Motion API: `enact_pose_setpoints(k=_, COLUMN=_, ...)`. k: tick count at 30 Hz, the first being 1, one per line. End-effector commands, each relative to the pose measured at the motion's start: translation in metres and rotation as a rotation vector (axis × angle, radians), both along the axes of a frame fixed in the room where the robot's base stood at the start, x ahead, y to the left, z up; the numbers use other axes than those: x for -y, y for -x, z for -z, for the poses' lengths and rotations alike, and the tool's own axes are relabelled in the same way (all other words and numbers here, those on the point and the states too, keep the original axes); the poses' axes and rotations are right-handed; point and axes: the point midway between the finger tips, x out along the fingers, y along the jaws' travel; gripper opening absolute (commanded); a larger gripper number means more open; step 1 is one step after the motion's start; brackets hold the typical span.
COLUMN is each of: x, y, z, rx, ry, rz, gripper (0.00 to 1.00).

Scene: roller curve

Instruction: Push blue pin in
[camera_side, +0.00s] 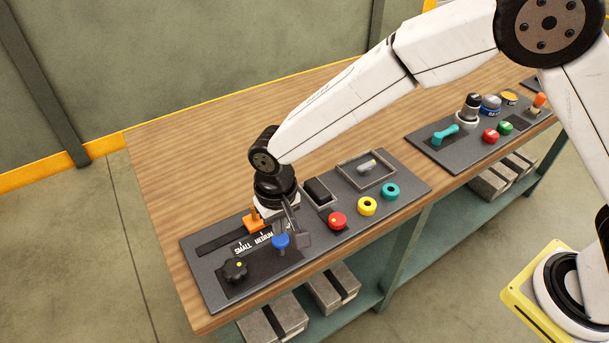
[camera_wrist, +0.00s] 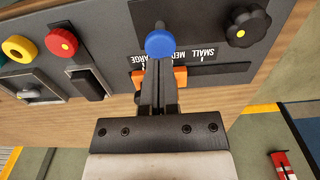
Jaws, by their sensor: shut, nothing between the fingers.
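The blue pin (camera_side: 281,241) has a round blue head and stands up from the dark plate at the front left of the grey panel. In the wrist view its head (camera_wrist: 160,43) lies just beyond my fingertips. My gripper (camera_side: 301,238) is shut and empty, pointing down at the panel close beside the pin on its right in the side view. In the wrist view the two fingers (camera_wrist: 159,66) are together and their tips meet the lower edge of the blue head. Whether they touch it I cannot tell. The pin's shaft is mostly hidden.
An orange slider (camera_side: 253,221) sits behind the pin by the SMALL/MEDIUM/LARGE label. A black knob (camera_side: 235,270) is left of the pin. Red (camera_side: 337,220), yellow (camera_side: 367,206) and teal (camera_side: 391,191) buttons lie right. The wooden table (camera_side: 170,180) is bare behind the panel.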

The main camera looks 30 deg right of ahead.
Motion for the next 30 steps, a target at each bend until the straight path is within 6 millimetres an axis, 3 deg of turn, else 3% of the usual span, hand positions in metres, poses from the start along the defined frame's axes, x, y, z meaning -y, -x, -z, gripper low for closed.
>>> enact_pose_setpoints(k=7, x=0.000, y=0.000, z=0.017, rx=0.000, ry=0.000, rz=0.000, gripper=0.00)
enact_pose_setpoints(k=20, x=0.000, y=0.000, z=0.019, rx=0.000, ry=0.000, rz=0.000, gripper=0.00)
enact_pose_setpoints(k=30, x=0.000, y=0.000, z=0.048, rx=-0.002, ry=0.002, rz=0.000, gripper=0.00)
